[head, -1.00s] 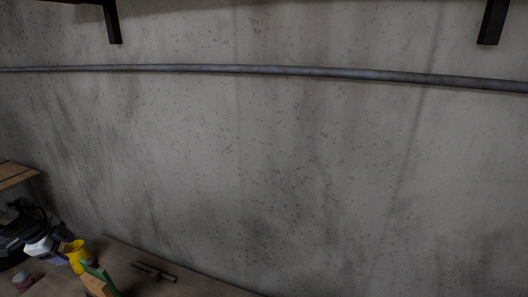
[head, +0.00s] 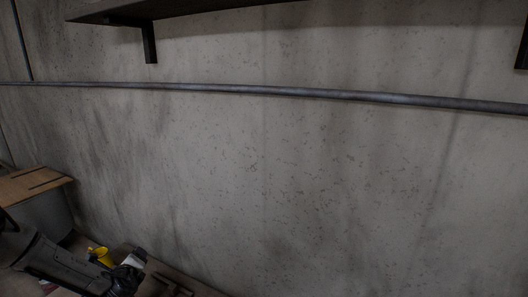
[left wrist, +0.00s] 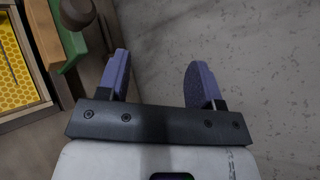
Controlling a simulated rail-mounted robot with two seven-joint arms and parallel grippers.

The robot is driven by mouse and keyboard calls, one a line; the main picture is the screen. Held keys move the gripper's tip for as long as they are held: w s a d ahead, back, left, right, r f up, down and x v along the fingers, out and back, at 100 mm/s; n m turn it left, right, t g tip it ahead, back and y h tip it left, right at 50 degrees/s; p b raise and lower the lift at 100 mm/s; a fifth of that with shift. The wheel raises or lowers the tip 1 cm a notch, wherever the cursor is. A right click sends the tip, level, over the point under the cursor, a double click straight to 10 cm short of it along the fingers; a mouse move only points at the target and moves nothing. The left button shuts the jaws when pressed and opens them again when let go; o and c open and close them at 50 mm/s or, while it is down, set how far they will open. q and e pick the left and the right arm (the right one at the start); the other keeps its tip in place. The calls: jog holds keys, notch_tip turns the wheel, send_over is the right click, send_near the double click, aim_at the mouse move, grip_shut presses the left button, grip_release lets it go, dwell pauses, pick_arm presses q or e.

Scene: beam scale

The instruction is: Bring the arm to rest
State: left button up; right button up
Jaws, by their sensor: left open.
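My left arm comes in at the lower left of the head view. Its gripper (left wrist: 158,72) shows in the left wrist view with two purple-blue fingers wide apart and nothing between them. Beyond the fingers is bare grey wall. To the left in that view are a green piece (left wrist: 70,50), a dark rounded knob (left wrist: 77,12) and a wooden frame with a yellow honeycomb panel (left wrist: 18,80); they lie outside the fingers. I cannot make out a beam scale as a whole. My right gripper is in neither view.
In the head view, a yellow cup (head: 101,257) is partly hidden by my left arm. A dark metal piece (head: 172,286) lies on the bench to its right. A pipe (head: 250,90) crosses the wall, with a shelf (head: 170,12) above. A wooden surface (head: 32,185) is at the left.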

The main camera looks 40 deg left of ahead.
pick_arm(q)
jog(key=d+f+n+h+p, duration=0.1)
jog(key=d+f+n+h, duration=0.15)
jog(key=d, duration=0.75)
jog(key=d+f+n+h+p, duration=0.15)
jog(key=d+f, duration=0.25)
jog(key=d, duration=0.6)
jog(key=d+f+n+h+p, duration=0.1)
jog(key=d+f+h, duration=0.15)
jog(key=d, duration=0.75)
jog(key=s+d+n+g+h+p, duration=0.1)
jog(key=s+d+n+h+p, duration=0.1)
jog(key=d, duration=0.7)
jog(key=s+d+n+g+h+p, duration=0.2)
jog(key=s+d+n+p, duration=0.3)
jog(key=s+d, duration=0.3)
jog(key=shift+d+r+n+h, duration=0.35)
jog(key=shift+d+n+h, duration=0.35)
jog(key=shift+d+h, duration=0.15)
jog(key=shift+w, duration=0.1)
